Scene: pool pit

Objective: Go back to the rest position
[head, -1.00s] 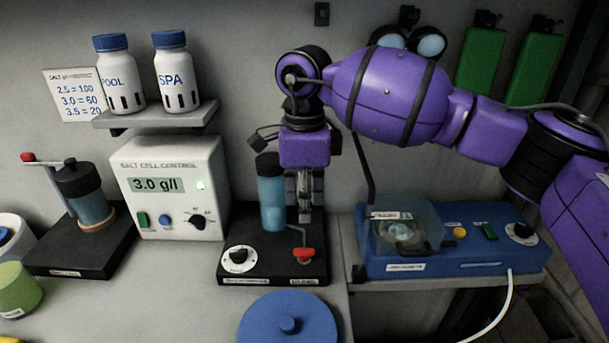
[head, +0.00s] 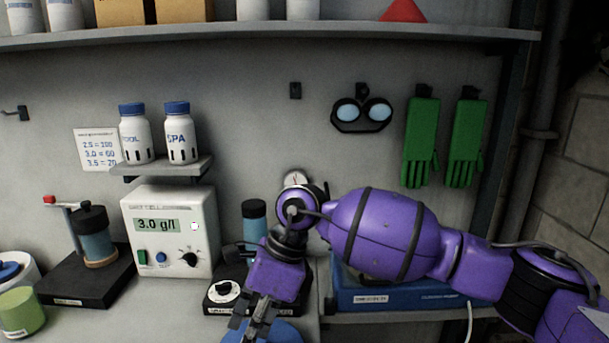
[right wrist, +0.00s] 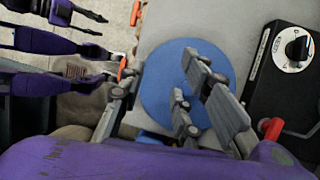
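My right arm comes in from the right in the head view, and my right gripper (head: 258,322) points down at the bottom edge, over a blue round lid or disc. In the right wrist view its fingers (right wrist: 160,75) are spread apart with nothing between them, above the blue disc (right wrist: 158,62) on the grey counter. My left gripper is not in the head view. Purple and dark jointed parts of mine show at the upper left of the right wrist view; their finger state is unclear.
A black base with a dial (head: 222,290) and a capped blue cylinder (head: 254,220) stands behind my right gripper. Nearby are the salt cell control box (head: 170,235), a blue device (head: 400,292) partly hidden by my arm, and a green cup (head: 22,312). Goggles (head: 362,112) and green gloves (head: 421,142) hang behind.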

